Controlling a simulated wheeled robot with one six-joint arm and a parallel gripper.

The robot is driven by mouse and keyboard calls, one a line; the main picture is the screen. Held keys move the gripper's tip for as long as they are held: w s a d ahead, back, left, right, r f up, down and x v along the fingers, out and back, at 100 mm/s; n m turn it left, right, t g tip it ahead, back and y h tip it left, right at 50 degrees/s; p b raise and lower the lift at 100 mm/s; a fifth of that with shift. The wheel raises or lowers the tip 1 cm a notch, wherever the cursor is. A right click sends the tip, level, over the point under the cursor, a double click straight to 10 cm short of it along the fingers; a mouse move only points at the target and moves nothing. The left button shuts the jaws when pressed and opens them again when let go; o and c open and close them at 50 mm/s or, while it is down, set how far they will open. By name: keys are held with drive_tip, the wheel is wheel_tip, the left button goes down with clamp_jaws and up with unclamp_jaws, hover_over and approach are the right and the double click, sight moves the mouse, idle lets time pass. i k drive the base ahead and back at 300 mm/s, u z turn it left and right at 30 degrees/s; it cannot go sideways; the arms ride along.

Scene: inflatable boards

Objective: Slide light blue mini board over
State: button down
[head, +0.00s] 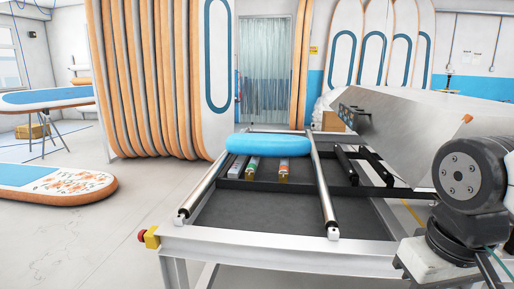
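The light blue mini board (268,145) is a rounded, puffy slab. It lies crosswise near the far end of the table frame (265,243), between or on the two metal side rails; its exact contact with them is hard to tell. Part of my arm shows at the right edge of the head view, and my gripper is outside the picture.
Silver rails (204,187) run along the frame's sides. Small bottles or tubes (252,167) lie in front of the board on a dark bar. A slanted metal housing (400,130) stands at right. The near dark surface is clear. Several large boards (150,80) stand behind.

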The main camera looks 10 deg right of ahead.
sight(255, 145)
drive_tip(key=u, duration=0.35)
drive_tip(key=k, duration=0.45)
drive_tip(key=u, duration=1.1)
drive_tip(key=i, duration=4.85)
drive_tip(key=z, duration=0.9)
drive_tip(key=i, duration=1.1)
drive_tip(key=z, duration=1.65)
drive_tip(key=i, duration=1)
drive_tip(key=z, duration=0.5)
